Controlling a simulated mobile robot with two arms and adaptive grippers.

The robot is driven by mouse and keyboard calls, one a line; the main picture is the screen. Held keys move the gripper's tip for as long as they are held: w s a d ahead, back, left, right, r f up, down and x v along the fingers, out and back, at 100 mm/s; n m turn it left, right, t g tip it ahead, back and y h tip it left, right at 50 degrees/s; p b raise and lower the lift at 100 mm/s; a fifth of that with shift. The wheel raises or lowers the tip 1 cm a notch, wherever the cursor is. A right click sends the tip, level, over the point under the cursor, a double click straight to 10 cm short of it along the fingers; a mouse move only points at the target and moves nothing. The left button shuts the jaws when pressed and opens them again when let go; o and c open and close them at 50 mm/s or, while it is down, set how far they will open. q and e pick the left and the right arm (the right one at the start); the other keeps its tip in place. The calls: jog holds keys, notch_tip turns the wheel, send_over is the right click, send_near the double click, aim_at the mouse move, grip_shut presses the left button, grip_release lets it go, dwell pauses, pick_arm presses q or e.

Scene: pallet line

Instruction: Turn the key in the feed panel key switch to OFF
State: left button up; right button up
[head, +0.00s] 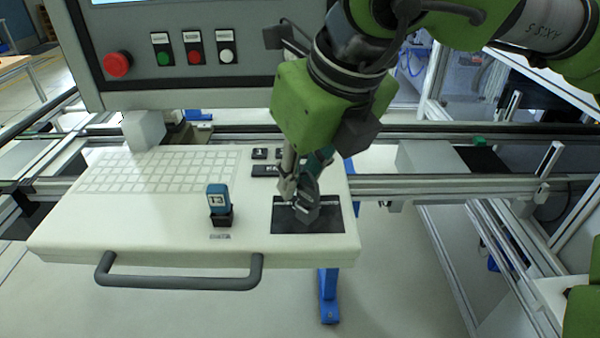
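My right gripper (305,200) comes down from the upper right, over a dark rectangular pad (330,222) on the white console shelf. Its fingers point down and partly overlap, so I cannot tell whether they are open or shut, or if they touch the pad. A blue block with a white label (218,198) stands upright in a black base (221,219), left of the gripper and apart from it. I cannot tell whether this is the key in its switch. No other key shows clearly. My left gripper is not in view.
The grey control panel (270,88) above the shelf has a red mushroom button (118,64) and several small buttons. A keyboard (155,172) lies on the shelf (130,230). A grey handle (180,283) runs along its front. Metal rails (440,186) pass behind.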

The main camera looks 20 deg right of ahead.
grip_shut()
jog(key=shift+f+n, duration=0.1)
jog(key=shift+n, duration=0.2)
jog(key=n+g+y+b, duration=0.1)
jog(key=n, duration=0.2)
jog(key=shift+s+a, duration=0.1)
jog(key=n+y, duration=0.1)
jog(key=n, duration=0.1)
jog(key=shift+a+n+g, duration=0.15)
jog(key=shift+n+g, duration=0.15)
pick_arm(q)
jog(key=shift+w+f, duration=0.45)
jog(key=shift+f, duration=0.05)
pick_arm(e)
jog(key=n, duration=0.1)
jog(key=n+g, duration=0.1)
jog(key=n, duration=0.1)
jog(key=shift+s+a+n+y, duration=0.1)
jog(key=shift+s+n+y, duration=0.2)
jog(key=o, duration=0.5)
grip_release()
jog(key=shift+o, duration=0.5)
jog(key=o, duration=0.4)
